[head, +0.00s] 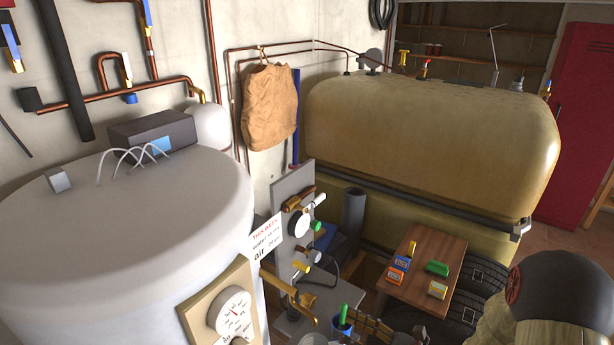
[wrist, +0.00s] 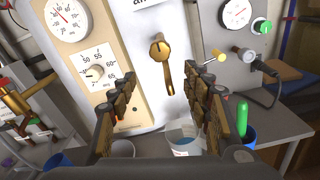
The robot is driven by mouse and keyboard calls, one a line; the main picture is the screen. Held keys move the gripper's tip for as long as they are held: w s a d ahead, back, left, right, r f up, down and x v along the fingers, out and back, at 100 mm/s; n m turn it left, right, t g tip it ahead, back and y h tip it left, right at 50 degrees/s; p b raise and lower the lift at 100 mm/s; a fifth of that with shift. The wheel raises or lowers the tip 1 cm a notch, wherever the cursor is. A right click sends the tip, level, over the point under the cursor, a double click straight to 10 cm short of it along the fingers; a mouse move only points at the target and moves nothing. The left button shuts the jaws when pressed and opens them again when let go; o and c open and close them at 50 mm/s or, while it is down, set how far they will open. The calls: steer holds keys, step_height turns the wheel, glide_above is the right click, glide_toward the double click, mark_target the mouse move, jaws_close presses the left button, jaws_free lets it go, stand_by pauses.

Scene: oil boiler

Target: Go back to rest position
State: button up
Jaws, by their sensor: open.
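My gripper (wrist: 162,95) is open in the wrist view, with one dark-and-brass finger on each side and nothing held between the tips. Beyond the fingers, a brass lever (wrist: 162,62) hangs on a pale panel. The gap to the lever is hard to judge.
A blue cup with a green-handled item (wrist: 243,128) stands right of the fingers. A grey gauge plate (head: 292,215) stands beside the white tank (head: 120,240). A wooden table (head: 423,262) holds several small coloured boxes. A large tan tank (head: 430,140) fills the back.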

steer(key=s+a+f+n+g+h, duration=0.1)
steer(key=s+a+f+n+g, duration=0.1)
steer(key=s+n+g, duration=0.5)
steer(key=s+a+f+n+g+h, duration=0.1)
steer(key=s+f+n+g, duration=0.15)
steer(key=s+n, duration=0.4)
steer(key=s+d+r+n+h, duration=0.6)
steer(key=d+r+n+h, duration=0.2)
steer(key=d+n+h, duration=0.25)
step_height(320, 180, up, 13)
steer(key=a+n+t+h+b, duration=0.1)
steer(key=a+n+t, duration=0.1)
steer(key=n+t, duration=0.2)
steer(key=shift+w, duration=0.35)
steer(key=shift+t+h, duration=0.25)
